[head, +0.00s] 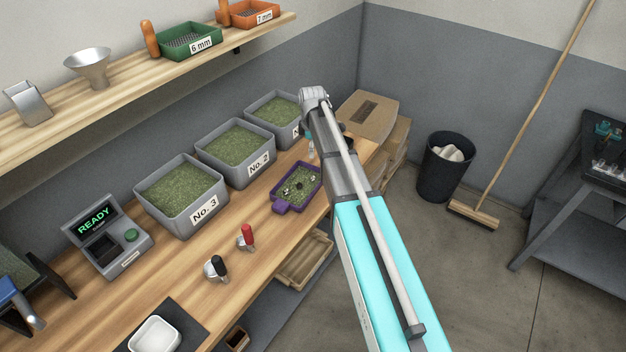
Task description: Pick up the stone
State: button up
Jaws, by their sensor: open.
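A purple tray (277,207) with a short handle lies on the wooden bench, holding a layer of green beans. A small dark lump (299,186) sits among the beans near the middle, with a few pale bits around it. The lump may be the stone, but it is too small to tell. My gripper (310,153) is at the far end of my arm, just beyond the tray's far edge in the picture. It is small and partly hidden by my arm; it looks open, and I see nothing held in it.
Grey bins of green beans, No. 3 (181,222), No. 2 (235,178) and a third (268,125), line the wall behind the tray.

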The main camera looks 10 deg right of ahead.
jog(key=shift+f, duration=0.15)
jog(key=b, duration=0.9)
send_over(313, 178)
notch_tip(313, 178, down, 8)
jog(key=shift+a+f, duration=0.15)
jog(key=shift+f, duration=0.05)
jog(key=shift+f, duration=0.15)
dwell(0.3)
notch_tip(313, 178, down, 5)
jog(key=b, duration=0.5)
jog(key=shift+w, duration=0.15)
dwell(0.6)
jog(key=c, duration=0.9)
